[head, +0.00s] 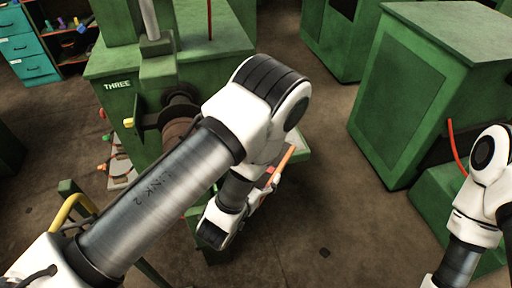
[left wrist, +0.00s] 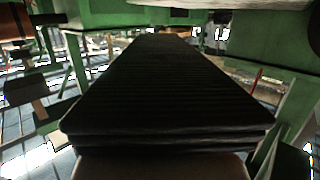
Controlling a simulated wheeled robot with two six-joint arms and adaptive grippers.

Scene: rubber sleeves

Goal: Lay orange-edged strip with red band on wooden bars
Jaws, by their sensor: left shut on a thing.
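An orange-edged strip (head: 283,162) shows as a thin slanted piece beside my left wrist in the head view, with a small red patch near its lower part. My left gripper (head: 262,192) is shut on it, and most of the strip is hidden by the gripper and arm. In the left wrist view a broad dark ribbed shape (left wrist: 165,85) with layered edges fills the middle; I cannot tell whether it is part of my gripper. I cannot make out the wooden bars. My right arm is at the right edge of the head view, with its gripper out of sight.
A green machine (head: 120,70) marked THREE stands behind my left arm. A large green cabinet (head: 410,100) stands at the right. A teal drawer unit (head: 28,50) is at the far left. Brown floor (head: 330,215) is open between the machine and the cabinet.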

